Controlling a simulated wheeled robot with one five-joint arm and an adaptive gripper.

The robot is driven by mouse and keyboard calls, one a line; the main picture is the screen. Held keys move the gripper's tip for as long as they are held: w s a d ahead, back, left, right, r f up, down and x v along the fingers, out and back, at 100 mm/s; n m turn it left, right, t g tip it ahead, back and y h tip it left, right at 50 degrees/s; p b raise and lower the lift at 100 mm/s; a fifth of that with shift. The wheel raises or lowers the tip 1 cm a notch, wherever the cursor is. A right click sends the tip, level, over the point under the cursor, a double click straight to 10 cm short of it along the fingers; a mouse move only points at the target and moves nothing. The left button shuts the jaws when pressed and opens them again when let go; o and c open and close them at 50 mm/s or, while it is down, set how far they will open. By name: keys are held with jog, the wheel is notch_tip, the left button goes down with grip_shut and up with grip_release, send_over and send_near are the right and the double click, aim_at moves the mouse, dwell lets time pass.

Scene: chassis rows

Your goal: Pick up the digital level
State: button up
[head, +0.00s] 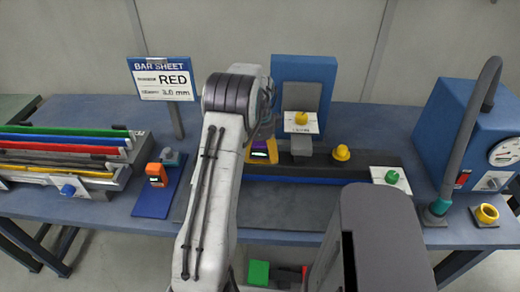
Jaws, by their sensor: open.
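A yellow and purple device with a small dark display (262,151), which looks like the digital level, is just right of my forearm, at the left end of a long dark bar on the bench. My arm covers its left part. My gripper (262,122) is at the far end of my arm, mostly hidden behind the wrist, and seems to hang just above the device. It is open, and I see nothing held in it. I cannot tell whether the fingers touch the device.
An orange device with a display (156,174) stands on a blue plate (152,205) to the left. A rack of coloured bars (70,165) is further left. A blue upright block (305,68), a yellow knob (341,153) and a blue machine with a hose (465,125) are to the right.

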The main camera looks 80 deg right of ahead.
jog(key=shift+c, duration=0.5)
jog(key=c, duration=1.3)
